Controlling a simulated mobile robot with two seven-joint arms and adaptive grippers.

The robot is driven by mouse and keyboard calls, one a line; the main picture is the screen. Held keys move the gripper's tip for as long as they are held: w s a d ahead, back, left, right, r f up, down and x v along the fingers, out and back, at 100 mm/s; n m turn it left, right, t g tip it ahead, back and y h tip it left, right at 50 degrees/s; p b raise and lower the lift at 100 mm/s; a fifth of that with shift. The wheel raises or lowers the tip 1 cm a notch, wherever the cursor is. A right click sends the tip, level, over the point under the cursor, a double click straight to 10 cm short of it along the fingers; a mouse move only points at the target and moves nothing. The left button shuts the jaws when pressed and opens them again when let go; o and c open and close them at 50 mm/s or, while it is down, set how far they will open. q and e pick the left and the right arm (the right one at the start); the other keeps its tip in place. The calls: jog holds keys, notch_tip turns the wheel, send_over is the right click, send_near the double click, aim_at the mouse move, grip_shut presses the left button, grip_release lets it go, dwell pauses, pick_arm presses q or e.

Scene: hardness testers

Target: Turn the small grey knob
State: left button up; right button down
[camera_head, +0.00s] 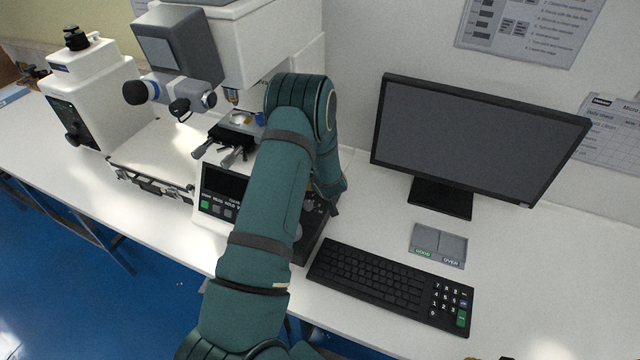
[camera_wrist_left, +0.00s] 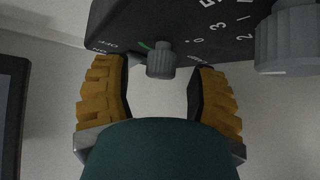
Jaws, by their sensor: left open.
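The small grey knob (camera_wrist_left: 160,62) is a ribbed cylinder on a black panel (camera_wrist_left: 130,22) with white markings, one reading OFF. In the left wrist view it sits between the two yellow-padded fingers of my left gripper (camera_wrist_left: 163,78). The gripper is open, with a gap between each finger and the knob. In the head view my teal arm reaches over the tester and hides its own gripper and the small knob. A thin dark and yellow sliver at the bottom edge of the head view looks like part of my right gripper (camera_head: 505,358); its fingers cannot be made out.
A larger grey knob (camera_wrist_left: 287,40) stands right of the small one. A white tester with a microscope head (camera_head: 180,45) rises left of my arm. A monitor (camera_head: 470,140), a keyboard (camera_head: 385,285) and a grey tray (camera_head: 438,240) lie right. A white tester (camera_head: 95,95) stands far left.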

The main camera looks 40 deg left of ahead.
pick_arm(q)
jog(key=shift+w+a+f, duration=0.2)
jog(key=shift+a+f, duration=0.05)
jog(key=shift+f, duration=0.1)
grip_shut()
